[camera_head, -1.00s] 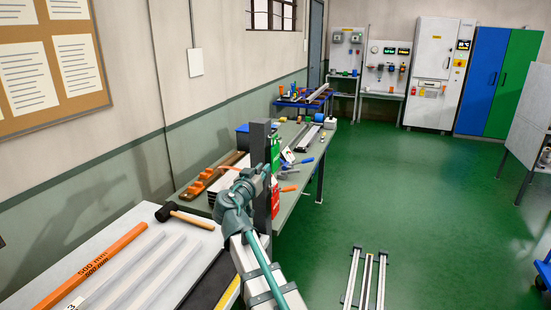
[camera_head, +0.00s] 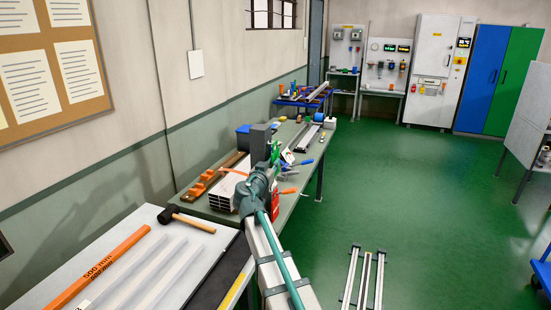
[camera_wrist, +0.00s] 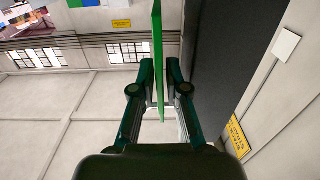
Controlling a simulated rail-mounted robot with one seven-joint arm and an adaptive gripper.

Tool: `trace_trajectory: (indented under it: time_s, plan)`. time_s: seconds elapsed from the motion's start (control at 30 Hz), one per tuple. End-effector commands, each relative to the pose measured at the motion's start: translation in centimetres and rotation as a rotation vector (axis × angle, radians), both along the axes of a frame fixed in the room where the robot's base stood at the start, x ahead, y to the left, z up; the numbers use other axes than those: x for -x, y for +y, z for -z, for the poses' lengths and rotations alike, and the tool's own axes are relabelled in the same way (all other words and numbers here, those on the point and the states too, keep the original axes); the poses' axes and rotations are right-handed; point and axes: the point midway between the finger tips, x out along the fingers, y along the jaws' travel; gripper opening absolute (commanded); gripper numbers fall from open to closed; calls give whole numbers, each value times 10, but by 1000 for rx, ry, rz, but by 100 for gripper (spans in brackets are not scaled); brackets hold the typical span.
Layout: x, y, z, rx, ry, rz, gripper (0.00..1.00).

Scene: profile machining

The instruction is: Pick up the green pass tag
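The green pass tag (camera_wrist: 158,35) shows nearly edge-on in the wrist view, as a tall thin green strip between the fingers of my gripper (camera_wrist: 159,72). The fingers stand close on either side of it, with narrow gaps visible, so the gripper looks partly open around the tag. In the head view, my gripper is mostly hidden behind my wrist, beside a grey upright block (camera_head: 260,143). A small patch of green (camera_head: 276,150) shows just past my wrist. A red tag (camera_head: 275,212) shows lower down, partly covered by my arm.
The workbench (camera_head: 305,175) holds metal profiles (camera_head: 233,185), an orange-and-wood tool (camera_head: 205,184) and blue-handled and orange-handled tools. A mallet (camera_head: 185,218) lies on the nearer table. The green floor to the right is largely open, with long rails (camera_head: 363,280) on it.

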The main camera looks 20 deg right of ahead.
Motion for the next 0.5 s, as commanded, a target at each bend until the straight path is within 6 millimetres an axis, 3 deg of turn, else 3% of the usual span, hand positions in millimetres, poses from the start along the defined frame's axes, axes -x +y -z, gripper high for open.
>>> trace_trajectory:
  time_s: [0.1,0.33,0.43,0.5]
  plan:
    - [-10,-9,-2,2,1,2,14]
    - [-11,-10,0,1,1,0,14]
    - [-11,-10,0,1,1,0,0]
    - [-11,-10,0,1,1,0,0]
